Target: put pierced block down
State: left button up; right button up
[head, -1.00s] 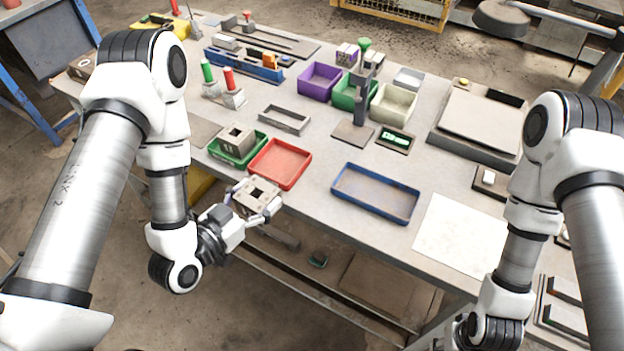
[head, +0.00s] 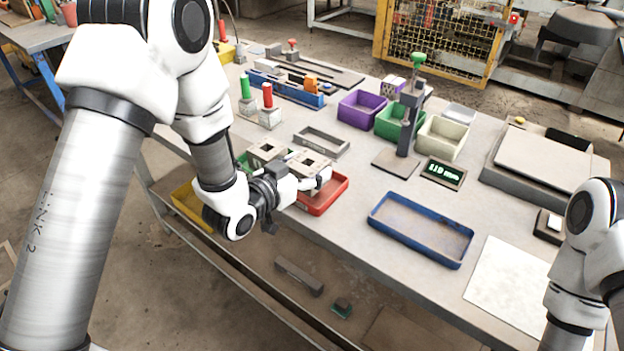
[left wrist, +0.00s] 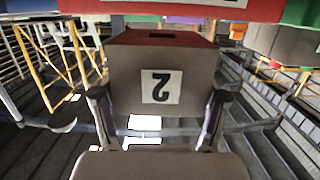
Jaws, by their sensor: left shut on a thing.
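My left gripper (head: 308,170) is shut on a grey-beige pierced block (head: 306,158) with a dark square hole in its top. It holds the block over the red tray (head: 336,194); the gap below it cannot be judged. In the left wrist view the held block (left wrist: 125,75) sits between both fingers, and a white label with an upside-down 2 shows on its face. A second pierced block (head: 266,149) sits in the green tray (head: 242,163), just left of the held one and partly hidden by my arm. My right gripper is out of view.
A grey open frame (head: 322,142) lies behind the red tray. Red (head: 267,97) and green (head: 245,88) handled pieces stand behind left. A blue tray (head: 420,245) is to the right. Purple (head: 362,110), green and cream bins stand farther back beside a stand (head: 404,135).

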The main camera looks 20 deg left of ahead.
pick_arm(q)
jog(key=shift+a+x, duration=0.2)
jog(key=shift+x, duration=1)
notch_tip(320, 180, down, 4)
jog(key=b, duration=0.3)
jog(key=shift+r, duration=0.35)
jog(key=o, duration=1.4)
